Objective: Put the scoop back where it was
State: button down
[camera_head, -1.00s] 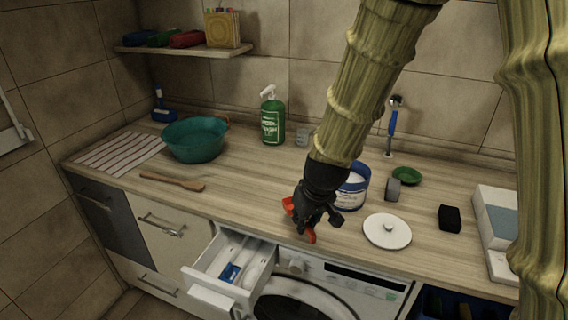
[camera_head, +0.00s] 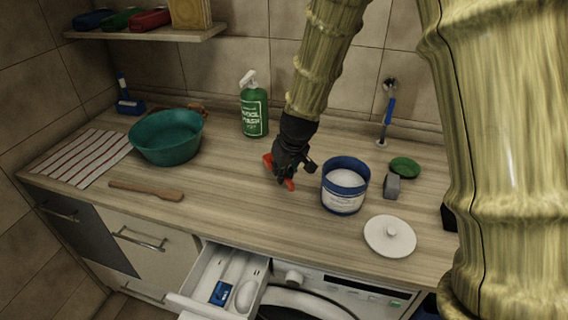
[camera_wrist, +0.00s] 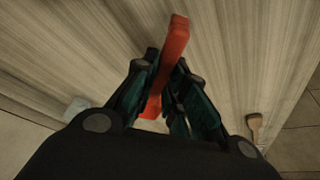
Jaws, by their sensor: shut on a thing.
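My gripper (camera_head: 285,178) is shut on a red scoop (camera_head: 269,161), whose ends stick out on both sides of the fingers. The scoop also shows between the fingers in the wrist view (camera_wrist: 174,45). It is over the counter, left of the blue tub; whether it touches the wood is unclear. The open tub (camera_head: 343,200) holds white powder. Its white lid (camera_head: 390,237) lies on the counter to the front right.
A green wool wash bottle (camera_head: 254,115) stands behind my gripper. A teal basin (camera_head: 165,150), striped cloth (camera_head: 85,158) and wooden spatula (camera_head: 147,191) are left. A grey block (camera_head: 392,188) and green dish (camera_head: 404,167) are right of the tub.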

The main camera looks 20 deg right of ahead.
jog(key=w, duration=0.2)
jog(key=w+d+p, duration=0.1)
jog(key=w, duration=0.1)
jog(key=w+f, duration=0.1)
jog(key=w, duration=0.1)
jog(key=shift+d+f, duration=0.1)
jog(key=shift+d, duration=0.3)
jog(key=shift+s+d+r, duration=0.15)
jog(key=shift+d+r, duration=0.1)
jog(key=shift+r, duration=0.1)
jog(key=shift+f+p, duration=0.1)
jog(key=shift+p, duration=0.2)
jog(key=shift+w+d+f+p, duration=0.1)
jog(key=shift+w+f+p, duration=0.4)
jog(key=shift+w+f, duration=0.45)
jog(key=shift+s+f+p, duration=0.3)
jog(key=shift+f, duration=0.4)
jog(key=shift+w+f, duration=0.15)
jog(key=shift+f, duration=0.25)
jog(key=shift+f, duration=0.15)
